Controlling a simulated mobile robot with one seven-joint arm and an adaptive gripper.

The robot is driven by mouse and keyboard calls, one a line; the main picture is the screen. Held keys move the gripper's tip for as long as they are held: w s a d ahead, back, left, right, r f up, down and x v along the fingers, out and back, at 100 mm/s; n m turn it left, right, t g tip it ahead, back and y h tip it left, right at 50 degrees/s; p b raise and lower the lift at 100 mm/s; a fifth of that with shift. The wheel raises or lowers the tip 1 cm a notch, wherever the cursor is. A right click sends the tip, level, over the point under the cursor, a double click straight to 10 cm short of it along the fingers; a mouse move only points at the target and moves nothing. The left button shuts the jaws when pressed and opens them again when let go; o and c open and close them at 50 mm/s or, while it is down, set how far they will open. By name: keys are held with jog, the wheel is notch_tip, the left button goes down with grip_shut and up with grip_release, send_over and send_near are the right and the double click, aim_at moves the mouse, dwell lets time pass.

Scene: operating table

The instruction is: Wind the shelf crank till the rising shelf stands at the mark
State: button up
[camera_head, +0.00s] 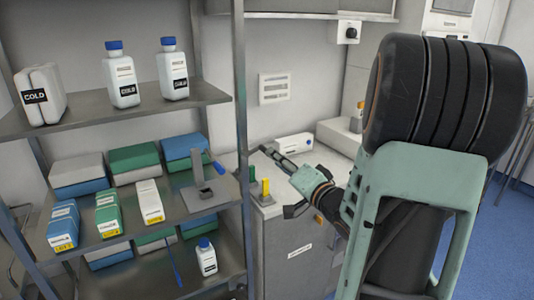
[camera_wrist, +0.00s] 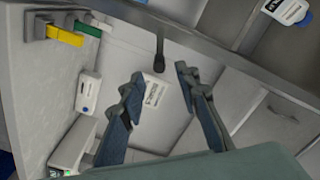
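A grey bracket (camera_head: 203,193) with a blue-ended handle (camera_head: 216,168) stands at the right end of the middle shelf (camera_head: 110,238); it looks like the crank, but I cannot be sure. A height mark cannot be made out. My gripper (camera_head: 275,181) is right of the rack, beyond its post, over the grey cabinet. In the wrist view my gripper (camera_wrist: 162,95) is open, with nothing between its two fingers. A dark rod with a thick end (camera_wrist: 159,52) shows beyond the fingers, apart from them; I cannot tell what it belongs to.
The rack post (camera_head: 242,120) stands between the bracket and my gripper. Two blue-capped bottles (camera_head: 121,80) and a COLD pack (camera_head: 40,93) are on the upper shelf. Boxes fill the middle shelf's left. Yellow (camera_head: 265,187) and green pieces sit on the grey cabinet (camera_head: 300,255).

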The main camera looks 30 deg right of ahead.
jog(key=w, duration=0.6)
jog(key=shift+w+a, duration=0.1)
jog(key=shift+w, duration=0.2)
grip_shut()
